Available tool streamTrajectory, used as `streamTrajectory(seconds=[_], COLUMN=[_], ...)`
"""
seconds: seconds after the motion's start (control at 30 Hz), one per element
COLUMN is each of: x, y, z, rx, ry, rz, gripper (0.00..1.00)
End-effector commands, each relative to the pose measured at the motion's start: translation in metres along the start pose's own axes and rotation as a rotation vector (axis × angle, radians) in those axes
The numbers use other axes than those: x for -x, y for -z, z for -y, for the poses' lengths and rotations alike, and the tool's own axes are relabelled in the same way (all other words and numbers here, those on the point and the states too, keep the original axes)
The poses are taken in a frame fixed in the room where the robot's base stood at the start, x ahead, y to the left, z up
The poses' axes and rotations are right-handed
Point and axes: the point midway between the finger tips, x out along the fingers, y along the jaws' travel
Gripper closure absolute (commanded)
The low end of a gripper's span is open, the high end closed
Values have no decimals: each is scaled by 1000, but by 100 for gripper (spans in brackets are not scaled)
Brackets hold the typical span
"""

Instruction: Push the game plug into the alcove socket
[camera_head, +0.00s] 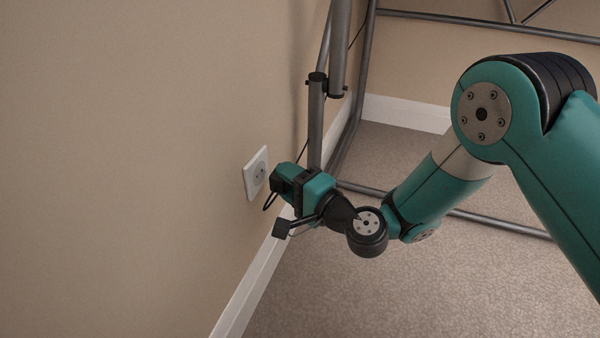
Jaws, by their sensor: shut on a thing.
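The alcove socket (257,173) is a white square plate with a round dark-holed recess, set low on the beige wall. My gripper (278,183) is just to the right of the socket, with its dark fingers pointing at the wall. It is shut on the game plug, which is mostly hidden between the dark fingers. A small gap seems to show between the fingers and the socket plate. I cannot tell whether the plug's pins touch the socket.
A grey metal tube frame (316,125) stands close behind my gripper, with a lower bar (500,224) along the floor. A white baseboard (256,280) runs along the wall foot. The carpet (400,290) in front is clear.

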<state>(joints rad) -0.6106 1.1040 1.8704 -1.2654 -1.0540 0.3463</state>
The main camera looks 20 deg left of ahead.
Motion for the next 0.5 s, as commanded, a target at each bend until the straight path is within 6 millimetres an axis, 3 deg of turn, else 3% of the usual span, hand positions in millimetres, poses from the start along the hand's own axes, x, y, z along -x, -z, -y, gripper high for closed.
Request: streamTrajectory(seconds=[0.5], x=[-18], y=[-8], z=[0], rx=[-1], ry=[1], rz=[-1], gripper=[79])
